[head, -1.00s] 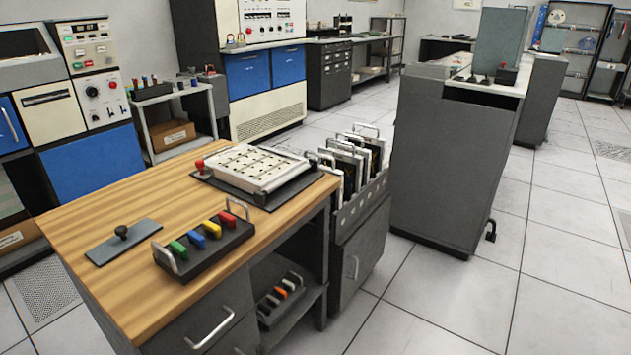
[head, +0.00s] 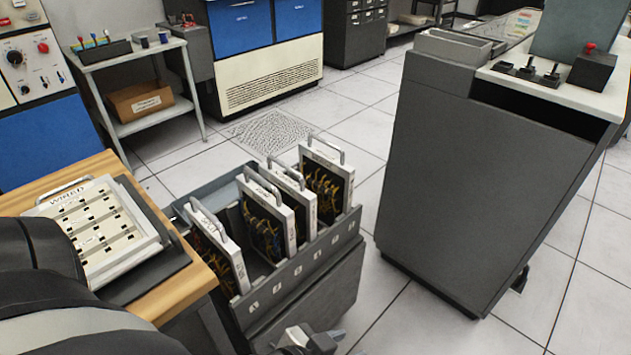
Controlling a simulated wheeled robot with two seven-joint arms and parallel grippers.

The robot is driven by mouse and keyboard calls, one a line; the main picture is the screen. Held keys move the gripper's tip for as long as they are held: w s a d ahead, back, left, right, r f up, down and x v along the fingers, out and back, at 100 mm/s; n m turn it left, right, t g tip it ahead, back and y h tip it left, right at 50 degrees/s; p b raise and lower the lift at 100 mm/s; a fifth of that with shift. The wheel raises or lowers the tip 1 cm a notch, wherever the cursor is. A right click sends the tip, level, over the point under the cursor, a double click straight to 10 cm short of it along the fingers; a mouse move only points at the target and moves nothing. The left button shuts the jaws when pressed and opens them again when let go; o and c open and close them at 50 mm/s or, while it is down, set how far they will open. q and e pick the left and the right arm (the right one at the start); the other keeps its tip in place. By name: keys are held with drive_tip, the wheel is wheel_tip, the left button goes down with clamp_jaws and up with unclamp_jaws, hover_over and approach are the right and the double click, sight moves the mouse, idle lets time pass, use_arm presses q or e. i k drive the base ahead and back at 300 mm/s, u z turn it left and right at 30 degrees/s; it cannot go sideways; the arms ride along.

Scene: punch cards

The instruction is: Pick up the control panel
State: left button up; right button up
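Several wired control panels stand upright in a grey rack cart (head: 335,243), white-framed with top handles and coloured wires. They are a left panel (head: 222,247), a middle pair (head: 268,226) and a separate right panel (head: 325,183). Another white panel (head: 95,225), marked WIRED, lies in a dark tray on the wooden table at left. I cannot tell which one the task means. My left arm comes in from the lower left and covers part of the table.
A tall grey machine (head: 480,190) stands right of the cart, with a strip of floor between. The wooden table edge (head: 190,275) is close to the cart's left. A side table (head: 150,115) stands behind. Open tiled floor lies at right.

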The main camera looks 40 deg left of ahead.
sight(269, 223)
drive_tip(key=i, duration=1.4)
drive_tip(key=u, duration=3.8)
